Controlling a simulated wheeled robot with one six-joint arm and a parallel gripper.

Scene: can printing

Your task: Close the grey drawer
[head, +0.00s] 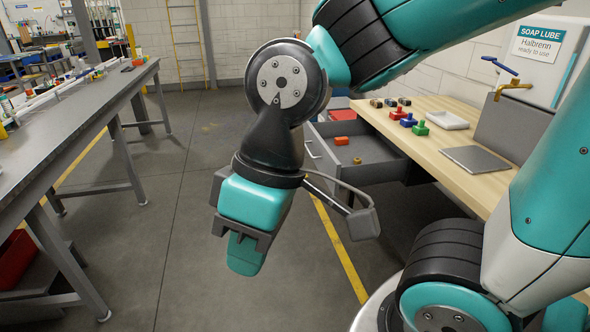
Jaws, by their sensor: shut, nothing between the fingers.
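The grey drawer (379,163) is pulled out from under the wooden workbench (426,136) on the right. A red block (343,142) and a small brass-coloured piece (357,161) lie inside it. My arm hides part of the drawer's front; a pale handle (312,149) shows at its left. My gripper (243,254) points down over the floor, left of and nearer than the drawer. Its teal fingers are together and hold nothing. It looks apart from the drawer.
On the workbench stand red, blue and green stamp-like pieces (408,120), a white tray (447,120) and a flat grey plate (477,159). A brass tap (513,87) is behind. A long grey table (70,125) runs along the left. The floor between is clear.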

